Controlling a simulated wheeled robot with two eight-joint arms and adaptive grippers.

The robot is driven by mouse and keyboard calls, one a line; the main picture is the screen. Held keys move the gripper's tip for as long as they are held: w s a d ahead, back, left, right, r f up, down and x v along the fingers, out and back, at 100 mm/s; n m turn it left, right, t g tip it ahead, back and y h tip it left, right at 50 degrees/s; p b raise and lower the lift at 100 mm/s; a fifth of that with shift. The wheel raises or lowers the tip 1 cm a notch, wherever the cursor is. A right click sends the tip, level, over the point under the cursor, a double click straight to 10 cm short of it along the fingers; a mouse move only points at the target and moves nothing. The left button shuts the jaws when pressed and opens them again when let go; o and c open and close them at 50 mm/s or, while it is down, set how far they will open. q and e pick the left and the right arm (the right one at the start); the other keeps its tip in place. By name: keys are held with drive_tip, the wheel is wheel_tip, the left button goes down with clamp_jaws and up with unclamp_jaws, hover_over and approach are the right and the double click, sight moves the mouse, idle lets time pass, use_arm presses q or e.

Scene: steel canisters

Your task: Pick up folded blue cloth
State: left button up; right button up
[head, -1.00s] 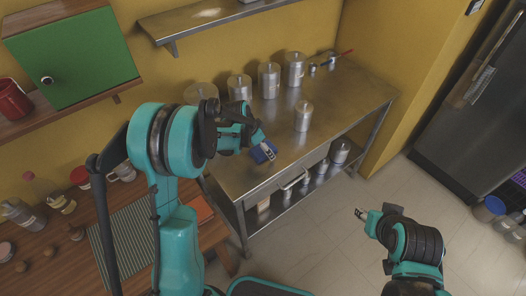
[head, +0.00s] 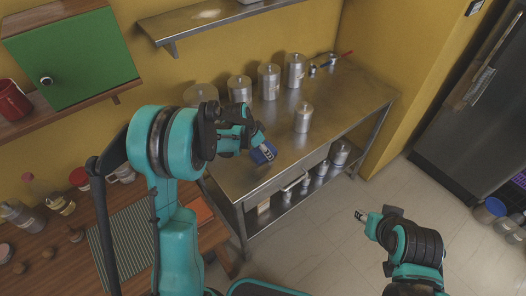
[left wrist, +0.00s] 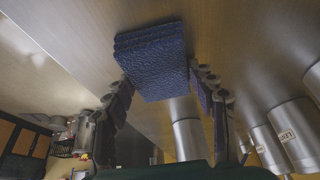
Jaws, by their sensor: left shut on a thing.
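The folded blue cloth (head: 259,156) is at the front left part of the steel table (head: 330,110). I cannot tell whether the cloth is clear of the tabletop. My right gripper (head: 360,214) is over the floor at the right, away from the table; its small fingertips do not show whether it is open.
A steel canister (head: 303,118) stands on the table right of the cloth. Several more canisters (head: 269,82) line the back wall. A steel shelf (head: 200,22) hangs above. A wooden counter (head: 75,255) with bottles is at the left.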

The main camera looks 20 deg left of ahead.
use_arm(q)
drive_tip(key=shift+r+p, duration=0.45)
drive_tip(key=shift+r, duration=0.1)
drive_tip(key=r, duration=0.1)
drive_tip(key=r+p, duration=0.1)
drive_tip(key=r, duration=0.1)
drive_tip(key=r+p, duration=0.1)
drive_tip(key=shift+d+r, duration=0.15)
drive_tip(key=shift+d, duration=0.2)
drive_tip(key=d+r+p, duration=0.3)
drive_tip(key=d+r, duration=0.3)
drive_tip(key=d, duration=0.5)
drive_tip(key=shift+s, duration=0.25)
